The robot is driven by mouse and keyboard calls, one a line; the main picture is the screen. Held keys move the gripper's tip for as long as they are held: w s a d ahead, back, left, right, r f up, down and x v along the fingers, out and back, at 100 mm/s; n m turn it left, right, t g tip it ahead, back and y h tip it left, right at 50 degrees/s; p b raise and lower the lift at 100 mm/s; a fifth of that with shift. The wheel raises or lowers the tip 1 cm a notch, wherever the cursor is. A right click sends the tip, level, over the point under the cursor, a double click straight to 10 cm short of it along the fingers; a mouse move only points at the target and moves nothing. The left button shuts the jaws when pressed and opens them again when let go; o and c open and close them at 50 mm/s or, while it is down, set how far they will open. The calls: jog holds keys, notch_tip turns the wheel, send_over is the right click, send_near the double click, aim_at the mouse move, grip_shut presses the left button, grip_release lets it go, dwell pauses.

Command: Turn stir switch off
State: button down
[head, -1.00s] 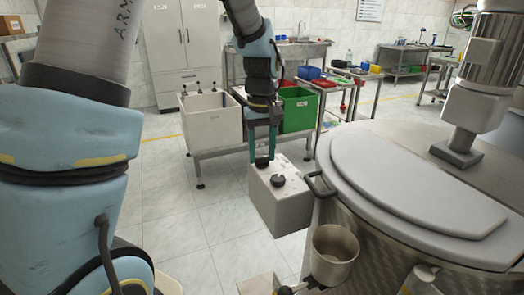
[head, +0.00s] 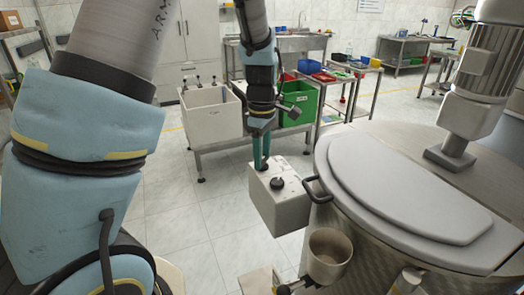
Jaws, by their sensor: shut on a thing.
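A grey control box (head: 280,212) stands beside the large steel vessel (head: 350,235). A black knob (head: 277,184) shows on its top face, toward the front. My gripper (head: 262,166) points down at the back left of the same top face, its green fingers close together. It is shut on a switch knob there, which the fingers hide almost wholly. The setting of that knob cannot be made out, and no label is readable on the box.
The vessel's grey lid (head: 405,185) with its black handle (head: 318,190) is close right of the box. A metal cup (head: 328,258) hangs on the vessel's front. Behind stand a white bin (head: 212,118) and a green bin (head: 300,104). Floor to the left is clear.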

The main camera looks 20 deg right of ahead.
jog(key=shift+n, duration=0.6)
jog(key=shift+c, duration=1.6)
grip_release()
jog(key=shift+r, duration=0.1)
notch_tip(320, 180, up, 11)
jog(key=b, duration=0.1)
jog(key=shift+f, duration=0.2)
jog(key=s+a+f+m, duration=0.1)
jog(key=a+f+m, duration=0.1)
jog(key=a, duration=0.7)
jog(key=s+a+f+m+t, duration=0.1)
jog(key=s+a+f+m, duration=0.1)
jog(key=a+m, duration=0.3)
jog(key=s+a+f+m, duration=0.2)
jog(key=a+f+m, duration=0.1)
jog(key=a, duration=1)
jog(key=shift+m+t, duration=0.3)
jog(key=shift+m, duration=0.4)
